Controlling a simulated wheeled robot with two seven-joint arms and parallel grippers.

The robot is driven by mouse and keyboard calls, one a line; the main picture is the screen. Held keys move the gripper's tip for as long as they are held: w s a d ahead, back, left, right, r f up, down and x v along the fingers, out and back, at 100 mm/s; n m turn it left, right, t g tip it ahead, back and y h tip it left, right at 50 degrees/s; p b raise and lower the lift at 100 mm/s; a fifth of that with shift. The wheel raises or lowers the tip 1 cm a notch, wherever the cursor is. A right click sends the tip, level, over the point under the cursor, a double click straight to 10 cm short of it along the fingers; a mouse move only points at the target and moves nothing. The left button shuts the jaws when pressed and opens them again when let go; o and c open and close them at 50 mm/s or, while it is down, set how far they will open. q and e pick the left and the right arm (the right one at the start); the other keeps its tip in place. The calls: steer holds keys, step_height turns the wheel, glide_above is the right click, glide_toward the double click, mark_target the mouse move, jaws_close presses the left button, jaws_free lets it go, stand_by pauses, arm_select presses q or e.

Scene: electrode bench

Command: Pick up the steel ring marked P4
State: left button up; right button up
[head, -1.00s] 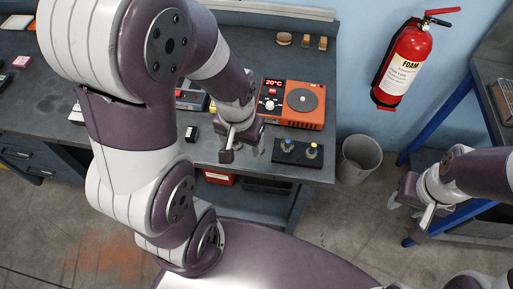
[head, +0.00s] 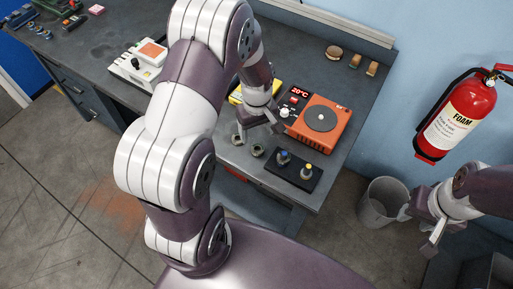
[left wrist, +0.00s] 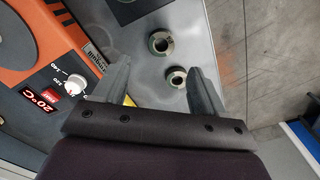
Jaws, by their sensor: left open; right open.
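Two small steel rings with dark green sides lie on the grey bench near its front edge. In the left wrist view the farther ring (left wrist: 160,43) is ahead of the fingers and the nearer ring (left wrist: 177,76) is between them, closer to the right finger. I cannot read a mark on either, so I cannot tell which is P4. My left gripper (head: 259,131) is open and empty above the bench; it also shows in the left wrist view (left wrist: 161,82). The farther ring (head: 258,150) shows in the head view too. My right gripper (head: 420,228) is open and empty, off the bench's right side.
An orange hotplate (head: 337,128) reading 20°C stands behind the rings. A black block (head: 305,177) with two small posts is to their right. A yellow item (head: 236,98) is partly hidden by my arm. A grey bin (head: 380,205) and red extinguisher (head: 456,122) are at right.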

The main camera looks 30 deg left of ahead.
mark_target(257, 151)
arm_select(q)
steer(key=f, duration=0.2)
steer(key=f+p, duration=0.1)
steer(key=f, duration=0.3)
steer(key=shift+s+d+f, duration=0.15)
steer(key=shift+s, duration=0.15)
steer(key=shift+w+f, duration=0.15)
steer(key=shift+f, duration=0.15)
steer(key=shift+d, duration=0.1)
steer(key=c, duration=1.2)
